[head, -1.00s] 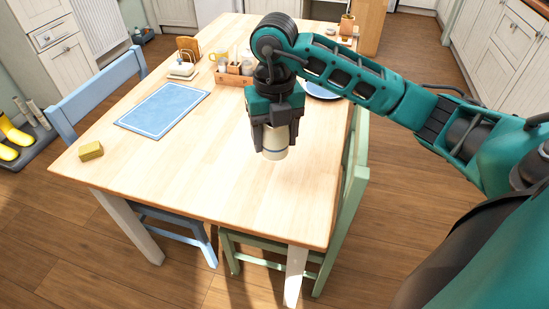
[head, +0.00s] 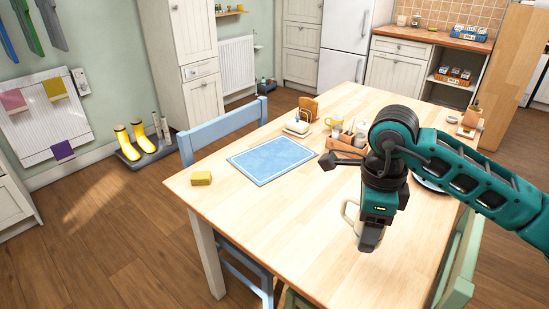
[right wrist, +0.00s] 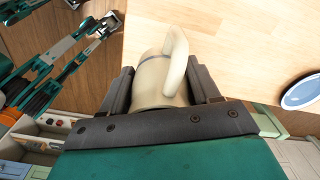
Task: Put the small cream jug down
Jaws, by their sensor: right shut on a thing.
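The small cream jug (head: 349,212) is mostly hidden behind my right gripper (head: 369,238) in the head view; part of its body and handle show at the left. In the right wrist view the jug (right wrist: 152,80) sits between the two dark fingers of my right gripper (right wrist: 163,92), which is shut on it, with its handle standing out towards the upper right. The jug is over the right part of the wooden table (head: 290,235); I cannot tell whether its base touches. My left gripper (right wrist: 108,20) shows small at the upper left of the right wrist view, its opening unclear.
A blue placemat (head: 271,160), a yellow sponge (head: 201,178) and a wooden caddy (head: 346,141) are on the table. A blue-rimmed plate (right wrist: 302,93) lies right of the jug in the wrist view. The table's near middle is clear. Blue (head: 222,126) and green (head: 461,270) chairs flank it.

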